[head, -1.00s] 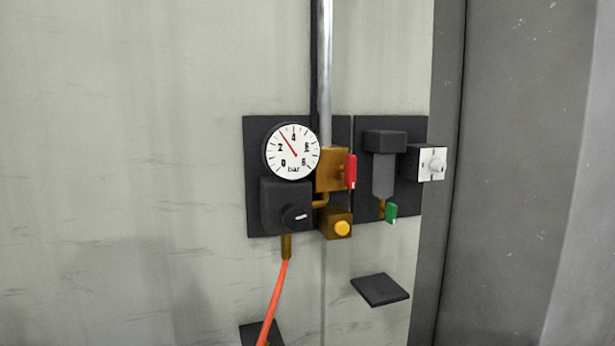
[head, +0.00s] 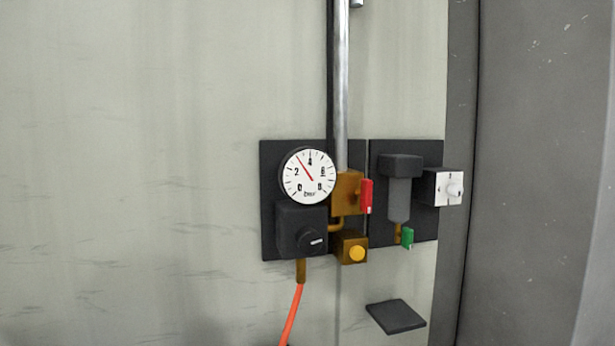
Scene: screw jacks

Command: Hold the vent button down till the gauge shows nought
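The round white gauge (head: 307,176) sits on a dark panel on the wall. Its red needle points up and left, between 2 and 4, so it is not at nought. A yellow round button (head: 356,254) stands on a brass block (head: 343,243) below and right of the gauge; it carries no readable label, and I take it for the vent button. Nothing touches it. Whether it is pressed in cannot be told. My gripper is not in view.
A red lever (head: 366,196), a black knob (head: 312,239), a green lever (head: 407,238) and a white box with a dial (head: 449,188) are close around. An orange hose (head: 292,315) hangs below. A dark plate (head: 396,316) juts out lower right. The wall at left is clear.

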